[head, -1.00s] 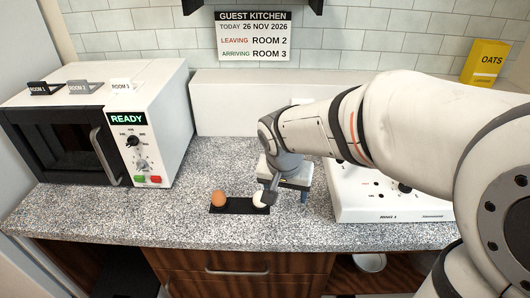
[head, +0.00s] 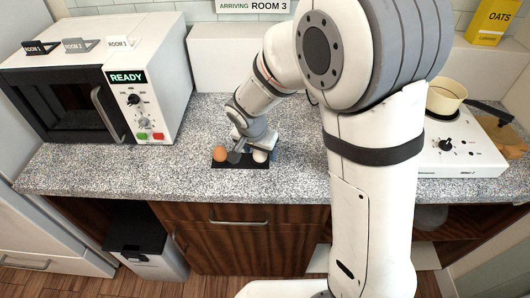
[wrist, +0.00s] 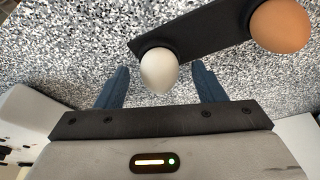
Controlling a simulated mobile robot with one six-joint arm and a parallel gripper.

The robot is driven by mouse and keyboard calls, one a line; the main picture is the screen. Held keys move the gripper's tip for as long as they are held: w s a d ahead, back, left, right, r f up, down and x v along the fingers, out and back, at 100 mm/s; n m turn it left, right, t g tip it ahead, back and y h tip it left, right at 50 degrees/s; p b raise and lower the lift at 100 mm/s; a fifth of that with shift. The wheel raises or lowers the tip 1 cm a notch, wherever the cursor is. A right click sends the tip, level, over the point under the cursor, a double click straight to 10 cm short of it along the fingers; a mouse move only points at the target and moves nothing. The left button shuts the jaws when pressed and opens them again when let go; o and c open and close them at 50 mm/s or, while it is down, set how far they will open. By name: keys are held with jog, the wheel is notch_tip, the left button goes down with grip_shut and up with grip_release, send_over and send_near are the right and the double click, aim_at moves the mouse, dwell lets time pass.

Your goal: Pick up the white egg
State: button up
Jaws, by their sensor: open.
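The white egg (wrist: 159,70) sits at one end of a black holder (wrist: 202,34). It also shows in the head view (head: 260,156), partly hidden by my gripper. My gripper (wrist: 161,68) is open, with one blue finger on each side of the white egg in the wrist view. Gaps show between the egg and both fingers. I cannot tell how far the fingertips reach down beside it. A brown egg (wrist: 280,25) sits at the other end of the holder, to the left in the head view (head: 220,153).
The holder lies near the front of a speckled counter (head: 120,172). A microwave (head: 150,85) stands left, and a white hob (head: 460,150) with a cream pan (head: 446,97) stands right. The counter between microwave and holder is clear.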

jog(key=shift+c, duration=0.4)
jog(key=c, duration=1)
jog(key=shift+r, duration=0.15)
notch_tip(320, 180, up, 10)
jog(key=shift+w+d+f+b, duration=0.1)
jog(key=shift+f+b, duration=0.15)
jog(key=shift+b, duration=0.05)
jog(key=w+d+r+p, duration=0.4)
jog(key=d+r, duration=0.2)
jog(key=d, duration=0.3)
jog(key=w+d+r+p, duration=0.4)
jog(key=d+r+p, duration=0.1)
jog(key=d, duration=0.3)
jog(key=w+d+p, duration=0.1)
jog(key=w+d, duration=0.2)
jog(key=d, duration=0.2)
jog(key=w+d+r+p, duration=0.1)
jog(key=w+d+p, duration=0.1)
jog(key=d, duration=0.4)
jog(key=w+d+r+p, duration=0.1)
jog(key=w+d, duration=0.2)
jog(key=d, duration=0.3)
jog(key=shift+w+p, duration=0.35)
jog(key=shift+f, duration=0.15)
